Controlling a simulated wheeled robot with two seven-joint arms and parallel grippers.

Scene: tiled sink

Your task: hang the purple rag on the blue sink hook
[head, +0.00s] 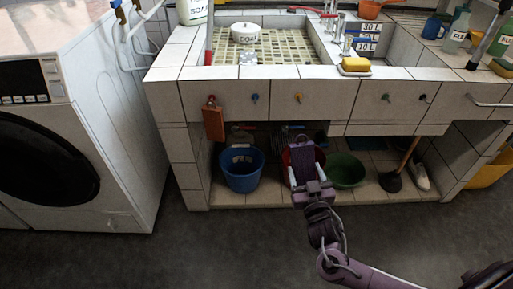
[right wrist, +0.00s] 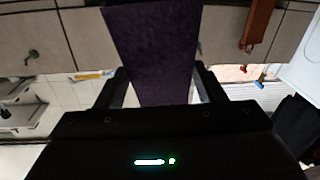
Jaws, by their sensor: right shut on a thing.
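The purple rag (head: 301,153) is held between the fingers of my right gripper (head: 307,174), in front of the lower shelf and below the row of hooks. In the right wrist view the dark purple rag (right wrist: 150,45) extends away from between the two fingers (right wrist: 158,92). The blue hook (head: 254,98) is on the tiled sink front, left of and above the rag. It is bare and apart from the rag. My left gripper is not in view.
An orange rag (head: 213,123) hangs on the red hook left of the blue one. An orange hook (head: 299,98) is to the right. A blue bucket (head: 242,170) and a green basin (head: 345,170) stand below. A washing machine (head: 75,130) is at left.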

